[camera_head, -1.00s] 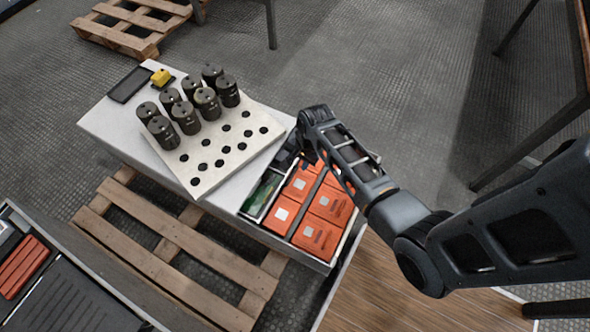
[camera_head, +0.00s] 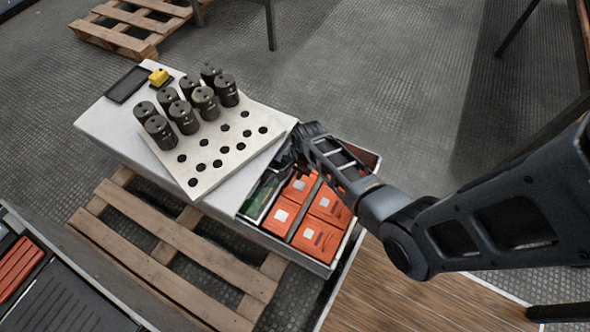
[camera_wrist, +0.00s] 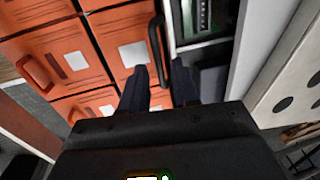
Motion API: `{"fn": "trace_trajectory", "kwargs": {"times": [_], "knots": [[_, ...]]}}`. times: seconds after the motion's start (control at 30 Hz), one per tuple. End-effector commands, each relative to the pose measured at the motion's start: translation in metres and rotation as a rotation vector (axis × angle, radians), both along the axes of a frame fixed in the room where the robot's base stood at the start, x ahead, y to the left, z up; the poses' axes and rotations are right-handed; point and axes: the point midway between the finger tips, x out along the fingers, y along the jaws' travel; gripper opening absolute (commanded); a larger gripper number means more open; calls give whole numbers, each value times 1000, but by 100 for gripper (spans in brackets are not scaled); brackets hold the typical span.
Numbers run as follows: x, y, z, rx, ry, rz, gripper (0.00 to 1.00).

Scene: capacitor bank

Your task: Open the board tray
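The drawer (camera_head: 300,262) under the white worktop is pulled out. It holds several orange boxes (camera_head: 316,237) and, on its worktop side, a narrow compartment with a green circuit board (camera_head: 260,196). The wrist view shows the board (camera_wrist: 201,14) beside a slim black handle (camera_wrist: 157,38), which stands along the divider next to the orange boxes (camera_wrist: 70,54). My gripper (camera_wrist: 159,72) is low over the drawer. Its two dark fingers are apart, with the handle's near end lying between them; contact is not clear. In the head view my wrist hides the fingertips.
A perforated white plate (camera_head: 208,153) with several black capacitors (camera_head: 160,132) rests on the worktop (camera_head: 107,128), close beside my wrist. A yellow piece (camera_head: 159,77) and a black tray (camera_head: 129,84) lie behind. A wooden pallet (camera_head: 170,232) lies in front.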

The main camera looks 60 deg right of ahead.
Motion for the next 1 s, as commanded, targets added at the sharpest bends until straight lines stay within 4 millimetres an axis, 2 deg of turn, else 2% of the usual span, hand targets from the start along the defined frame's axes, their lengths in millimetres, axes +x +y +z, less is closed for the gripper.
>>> {"fn": "trace_trajectory", "kwargs": {"times": [0.03, 0.3, 1.0], "knots": [[0, 0, 0, 0, 0, 0, 24], [0, 0, 0, 0, 0, 0, 0], [0, 0, 0, 0, 0, 0, 0]]}}
